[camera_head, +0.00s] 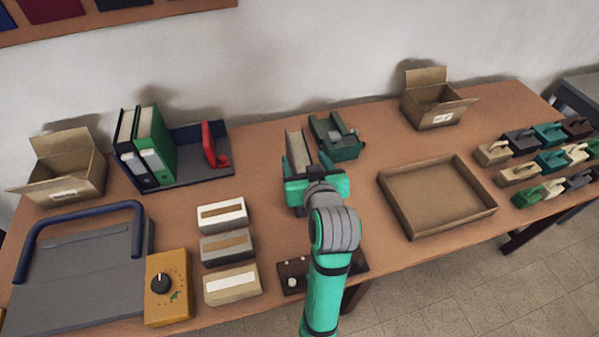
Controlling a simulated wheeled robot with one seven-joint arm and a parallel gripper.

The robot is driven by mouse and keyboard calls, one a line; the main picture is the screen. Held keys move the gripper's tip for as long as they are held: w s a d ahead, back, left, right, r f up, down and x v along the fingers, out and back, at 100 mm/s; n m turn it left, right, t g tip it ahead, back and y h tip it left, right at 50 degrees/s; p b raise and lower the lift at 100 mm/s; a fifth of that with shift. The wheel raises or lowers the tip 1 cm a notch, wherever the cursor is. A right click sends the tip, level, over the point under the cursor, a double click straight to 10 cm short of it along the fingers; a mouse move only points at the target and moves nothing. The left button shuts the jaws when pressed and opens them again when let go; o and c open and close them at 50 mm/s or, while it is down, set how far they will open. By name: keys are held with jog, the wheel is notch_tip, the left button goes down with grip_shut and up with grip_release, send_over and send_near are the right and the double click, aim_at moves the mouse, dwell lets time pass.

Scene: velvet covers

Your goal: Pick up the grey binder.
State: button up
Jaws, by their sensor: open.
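A grey, upright binder-like object (297,146) stands near the middle of the table, its long pale top edge running away from me; I take it for the grey binder. My gripper (311,180) is open, with its green jaw parts at the near end of this object. The gripper and wrist hide the object's near end. I cannot tell whether the jaws straddle or touch it.
A dark green machine (338,137) stands close on the right. A rack (192,180) at left holds a black binder, a green binder (152,146) and a red item (214,144).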

aim_at(300, 152)
jog(key=shift+x, duration=1.2)
jog(key=x, duration=0.4)
jog(key=shift+s+f, duration=0.15)
jog(key=shift+f, duration=0.15)
jog(key=shift+w+a+f, duration=0.1)
jog(key=shift+w+f, duration=0.15)
jog(key=shift+w, duration=0.35)
jog(key=shift+c, duration=0.5)
grip_shut()
